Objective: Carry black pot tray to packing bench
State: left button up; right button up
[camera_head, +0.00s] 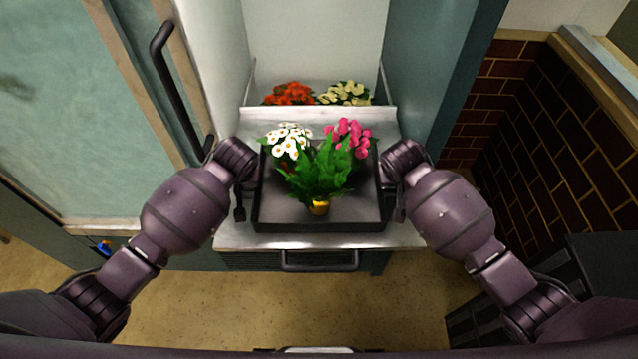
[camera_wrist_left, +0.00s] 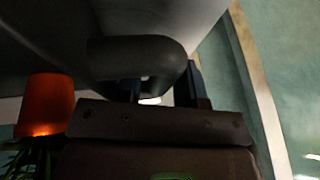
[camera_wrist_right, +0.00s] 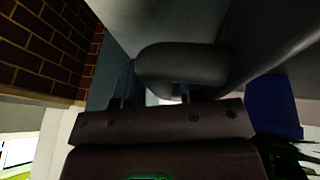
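The black pot tray (camera_head: 268,212) is a shallow dark box over the white counter, centred in the head view. It holds a white-flowered plant (camera_head: 288,140), a pink-flowered plant (camera_head: 350,134) and a leafy green plant in a yellow pot (camera_head: 319,208). My left gripper (camera_head: 240,195) is at the tray's left side and my right gripper (camera_head: 397,195) at its right side. The wrist views show a dark rounded handle (camera_wrist_left: 140,55) (camera_wrist_right: 185,65) between each gripper's fingers, apparently gripped. Fingertips are partly hidden. I cannot tell whether the tray touches the counter.
Red (camera_head: 289,93) and cream (camera_head: 345,93) flowers stand behind a white ledge (camera_head: 320,118) at the back. Cabinet walls flank the tray. A glass door with a dark handle (camera_head: 175,85) is left, a brick wall (camera_head: 560,140) right. The floor (camera_head: 330,310) in front is clear.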

pick_arm(q)
jog(key=shift+c, duration=0.4)
pick_arm(e)
jog(key=shift+c, duration=0.5)
pick_arm(q)
grip_shut()
pick_arm(e)
grip_shut()
pick_arm(q)
jog(key=shift+w+r, duration=0.15)
jog(key=shift+r, duration=0.1)
pick_arm(e)
jog(key=shift+w+r, duration=0.15)
jog(key=shift+r, duration=0.1)
